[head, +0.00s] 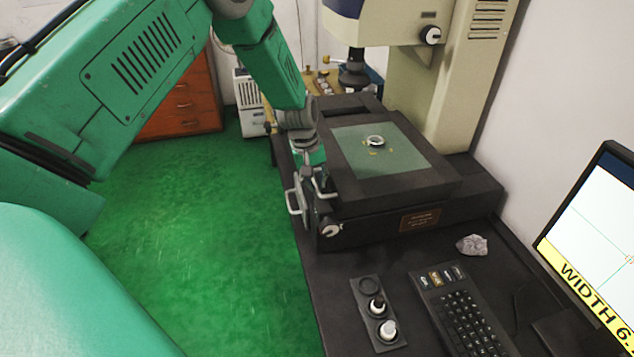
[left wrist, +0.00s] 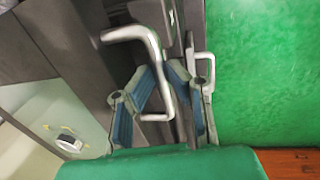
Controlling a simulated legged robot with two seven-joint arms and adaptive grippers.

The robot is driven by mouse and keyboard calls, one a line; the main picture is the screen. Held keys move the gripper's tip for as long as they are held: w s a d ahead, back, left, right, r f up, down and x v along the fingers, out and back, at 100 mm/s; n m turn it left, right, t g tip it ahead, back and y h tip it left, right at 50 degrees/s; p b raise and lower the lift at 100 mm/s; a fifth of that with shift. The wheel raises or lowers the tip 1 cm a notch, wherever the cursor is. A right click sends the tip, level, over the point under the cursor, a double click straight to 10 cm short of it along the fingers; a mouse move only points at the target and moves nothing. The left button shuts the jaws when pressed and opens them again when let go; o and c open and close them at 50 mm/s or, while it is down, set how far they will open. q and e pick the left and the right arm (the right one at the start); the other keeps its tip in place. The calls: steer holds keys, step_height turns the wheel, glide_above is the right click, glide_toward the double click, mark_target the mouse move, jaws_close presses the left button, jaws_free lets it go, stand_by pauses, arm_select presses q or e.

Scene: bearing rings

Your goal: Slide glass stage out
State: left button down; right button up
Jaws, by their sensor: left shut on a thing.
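The glass stage (head: 405,158) is a pale green pane in a dark frame on the black measuring machine, and it also shows in the left wrist view (left wrist: 45,108). A small metal ring (head: 376,141) lies on the glass and appears again in the left wrist view (left wrist: 69,143). My left gripper (head: 318,187) is at the left side of the stage. In the left wrist view its blue-padded fingers (left wrist: 160,72) are closed around a bent metal handle (left wrist: 153,48); their exact contact is partly hidden. My right gripper is not in view.
A second metal handle (head: 293,202) and a knob (head: 330,230) are beside the gripper. A keyboard (head: 470,320), a control panel (head: 378,308), a grey lump (head: 472,245) and a monitor (head: 600,240) are in front and to the right. Open green floor (head: 210,230) lies left.

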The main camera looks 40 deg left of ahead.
arm_select(q)
steer(key=c, duration=1.6)
jaws_free()
steer(key=r, duration=0.3)
steer(key=s+a+r, duration=0.1)
steer(key=r, duration=0.7)
steer(key=shift+s+a+r, duration=0.25)
steer(key=shift+s, duration=0.05)
